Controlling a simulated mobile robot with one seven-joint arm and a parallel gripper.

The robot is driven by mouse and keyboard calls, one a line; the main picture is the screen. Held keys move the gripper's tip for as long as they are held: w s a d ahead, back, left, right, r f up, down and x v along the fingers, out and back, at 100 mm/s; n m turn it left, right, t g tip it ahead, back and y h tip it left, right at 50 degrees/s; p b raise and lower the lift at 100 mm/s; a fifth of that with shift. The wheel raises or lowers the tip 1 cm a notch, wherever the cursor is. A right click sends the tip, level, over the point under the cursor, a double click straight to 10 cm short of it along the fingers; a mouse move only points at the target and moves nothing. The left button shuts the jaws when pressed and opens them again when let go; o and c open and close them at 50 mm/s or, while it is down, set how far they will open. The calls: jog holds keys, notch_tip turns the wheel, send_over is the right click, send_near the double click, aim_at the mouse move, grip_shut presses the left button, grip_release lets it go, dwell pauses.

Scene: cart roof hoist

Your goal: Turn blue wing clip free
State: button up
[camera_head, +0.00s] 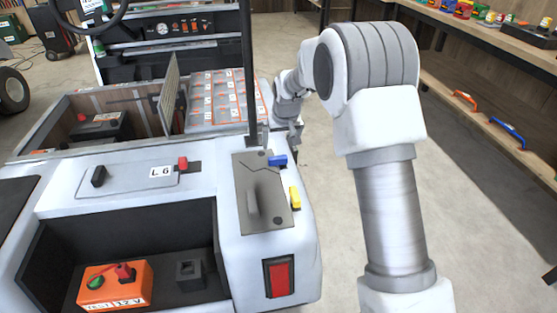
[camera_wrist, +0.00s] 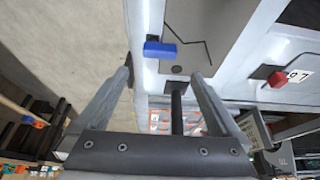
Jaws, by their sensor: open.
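The blue wing clip (camera_head: 278,160) sits at the far right edge of a grey plate (camera_head: 244,173) on the cart's right side. In the wrist view the blue clip (camera_wrist: 160,50) lies sideways across the plate's edge, just beyond my fingertips and roughly between their lines. My gripper (camera_head: 291,134) is just behind and right of the clip in the head view, small and partly unclear. In the wrist view my gripper (camera_wrist: 160,76) has its two fingers spread with no clip between them. I see no contact with the clip.
A dark upright post (camera_head: 248,80) stands close to the clip and shows between my fingers in the wrist view (camera_wrist: 177,115). A yellow clip (camera_head: 295,197) sits on the same plate. A red clip (camera_head: 183,163) is further left. Bare floor lies right of the cart.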

aim_at(278, 158)
jog(key=b+x, duration=0.2)
jog(key=x, duration=0.8)
jog(key=shift+w+f+b, duration=0.15)
jog(key=shift+f+b, duration=0.15)
jog(key=c, duration=1.2)
